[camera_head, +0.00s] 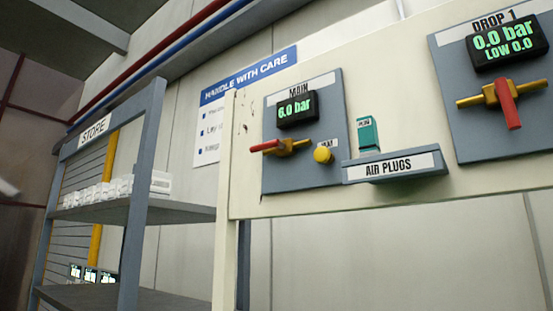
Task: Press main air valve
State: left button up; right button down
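The main air valve panel (331,150) is a grey plate on the cream board, labelled MAIN. Its display (296,109) reads 6.0 bar in green. Below the display is the valve's brass body with a red handle (265,146) that lies roughly level and points left. A round yellow knob (323,155) sits to the lower right of the handle, with a small label partly hidden behind it. Neither of my grippers shows in this view.
A DROP 1 panel (466,128) at the right reads 0.0 bar, LOW 0.0; its red handle (507,104) points down. An AIR PLUGS tray (394,167) juts out between the panels, with a teal plug (368,134). A STORE shelf (180,210) stands at the left.

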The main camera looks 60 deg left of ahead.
aim_at(278, 143)
jog(key=u, duration=1.85)
jog(key=j+z, duration=0.1)
jog(key=z, duration=0.4)
jog(key=j+z, duration=0.15)
jog(key=z, duration=0.35)
jog(key=j+z, duration=0.15)
jog(key=z, duration=0.3)
jog(key=j+z, duration=0.2)
jog(key=j, duration=0.2)
jog(key=k+j+z, duration=0.2)
jog(key=j, duration=0.2)
jog(key=k+j+z, duration=0.1)
jog(key=j+z, duration=0.15)
jog(key=j, duration=0.15)
jog(key=k+j+z, duration=0.2)
jog(key=j, duration=0.15)
jog(key=k+j, duration=0.1)
jog(key=j, duration=0.35)
jog(key=k, duration=0.05)
